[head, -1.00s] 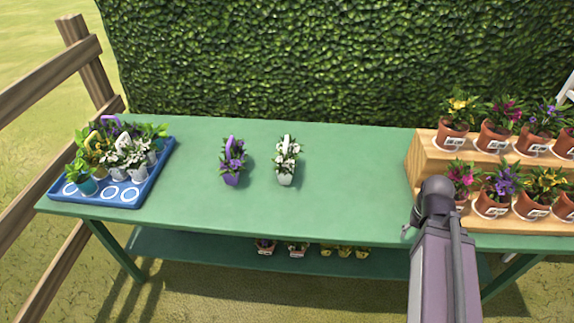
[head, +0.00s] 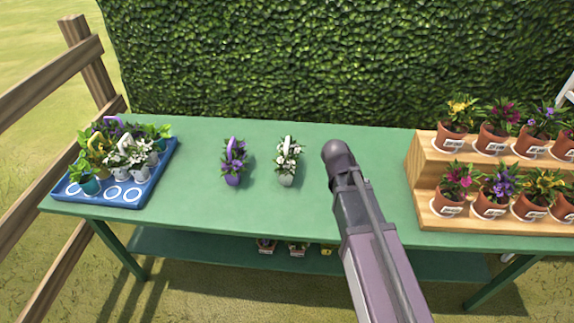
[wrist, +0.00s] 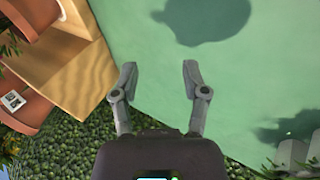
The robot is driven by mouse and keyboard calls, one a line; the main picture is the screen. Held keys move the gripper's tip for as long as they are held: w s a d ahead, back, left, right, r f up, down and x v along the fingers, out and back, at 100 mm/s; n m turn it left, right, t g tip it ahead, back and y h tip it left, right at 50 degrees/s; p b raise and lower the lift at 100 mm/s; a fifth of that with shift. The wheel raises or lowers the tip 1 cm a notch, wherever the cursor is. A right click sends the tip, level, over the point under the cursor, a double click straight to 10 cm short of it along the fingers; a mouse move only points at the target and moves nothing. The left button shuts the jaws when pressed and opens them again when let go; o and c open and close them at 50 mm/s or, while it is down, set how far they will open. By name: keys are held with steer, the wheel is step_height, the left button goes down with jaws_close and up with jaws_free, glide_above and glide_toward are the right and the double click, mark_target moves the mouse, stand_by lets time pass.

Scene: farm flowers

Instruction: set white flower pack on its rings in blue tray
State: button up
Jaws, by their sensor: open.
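The white flower pack (head: 287,178), pale pots with white blooms and a white handle, stands upright mid-table. The blue tray (head: 140,200) lies at the table's left end. Bare white rings (head: 113,194) show along its front; potted plants fill much of the rest. My gripper (wrist: 160,72) is open and empty above the table in the wrist view. In the head view my arm's end is just right of the white pack, and its fingers are hidden. Pale pots (wrist: 292,154) with leaves, probably that pack, show at the wrist view's lower right.
A purple flower pack (head: 232,178) stands left of the white one. A stepped wooden stand (head: 425,172) with several terracotta pots is at the right; its wood also shows in the wrist view (wrist: 70,75). A hedge (head: 300,60) rises behind. Table between tray and purple pack is clear.

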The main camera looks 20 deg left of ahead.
steer(key=s+a+r+n+t, duration=0.1)
steer(key=a+r+t, duration=0.2)
steer(key=a, duration=0.7)
steer(key=s+a+r+n+t+p, duration=0.1)
steer(key=a+r, duration=0.3)
steer(key=a, duration=0.7)
steer(key=s+a+r+n+t, duration=0.1)
steer(key=a+r+n+t, duration=0.1)
steer(key=a, duration=0.9)
steer(key=r+t, duration=0.1)
steer(key=t, duration=0.1)
steer(key=shift+r+t+h+p, duration=0.15)
steer(key=shift+t+h+p, duration=0.15)
steer(key=shift+h, duration=0.1)
steer(key=shift+w, duration=0.1)
steer(key=b, duration=0.4)
glide_above(287, 157)
steer(key=a, duration=0.4)
steer(key=f, duration=0.3)
steer(key=shift+d+f, duration=0.2)
steer(key=shift+f, duration=0.05)
